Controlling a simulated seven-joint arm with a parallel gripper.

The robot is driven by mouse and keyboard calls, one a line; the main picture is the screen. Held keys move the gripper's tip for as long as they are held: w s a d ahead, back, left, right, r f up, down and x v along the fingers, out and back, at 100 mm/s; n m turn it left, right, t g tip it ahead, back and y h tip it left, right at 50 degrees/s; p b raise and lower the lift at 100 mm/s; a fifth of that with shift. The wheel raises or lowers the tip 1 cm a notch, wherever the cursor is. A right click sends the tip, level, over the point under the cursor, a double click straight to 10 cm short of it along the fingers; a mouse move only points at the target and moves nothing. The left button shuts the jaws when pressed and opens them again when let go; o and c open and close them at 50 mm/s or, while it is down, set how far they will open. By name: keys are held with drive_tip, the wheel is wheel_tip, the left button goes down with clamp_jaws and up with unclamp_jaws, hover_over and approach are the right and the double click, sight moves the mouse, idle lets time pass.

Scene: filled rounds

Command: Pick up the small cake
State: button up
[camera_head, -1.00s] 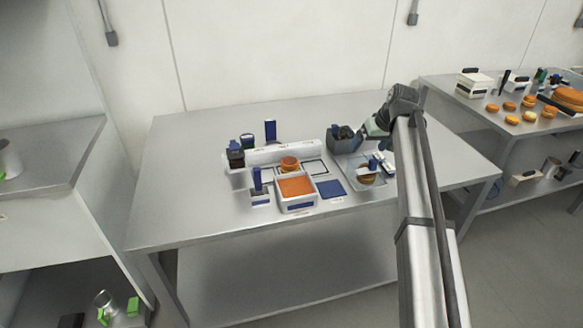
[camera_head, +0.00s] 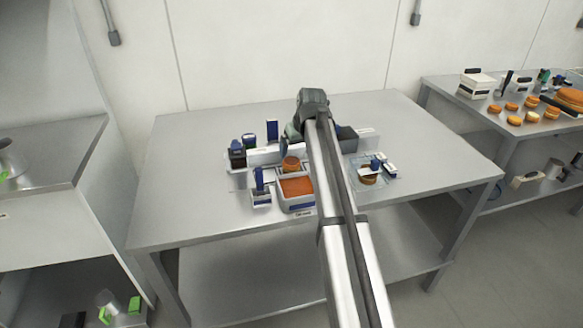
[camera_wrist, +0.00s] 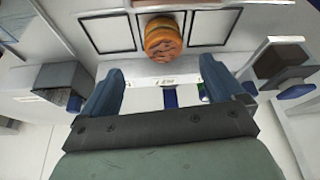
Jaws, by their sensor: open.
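The small cake (camera_head: 290,163) is a round, orange-brown, layered piece on the table, just behind a white tray with orange filling (camera_head: 283,201). In the wrist view the cake (camera_wrist: 163,40) sits at the top, over the middle one of a row of black-outlined squares. My gripper (camera_wrist: 162,88) is open, its two blue fingers wide apart and nothing between them. The cake lies beyond the fingertips, roughly in line with the gap, apart from both fingers. In the head view my arm hides most of the gripper and part of the outlined squares.
A dark grey bin (camera_wrist: 62,78) stands close on the left in the wrist view. A box with brown contents (camera_wrist: 283,62) is on the right. Blue-handled items (camera_head: 259,180) and a clear tray (camera_head: 356,184) are nearby. The table's left side (camera_head: 180,190) is clear.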

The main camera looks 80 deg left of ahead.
sight(292, 162)
drive_tip(key=x, duration=0.4)
drive_tip(key=shift+a+f, duration=0.15)
drive_tip(key=shift+f, duration=0.15)
drive_tip(key=shift+s+x, duration=0.15)
drive_tip(key=shift+x, duration=1.15)
drive_tip(key=shift+s+x, duration=0.1)
drive_tip(key=shift+x, duration=1.25)
drive_tip(key=shift+c, duration=0.3)
drive_tip(key=c, duration=0.7)
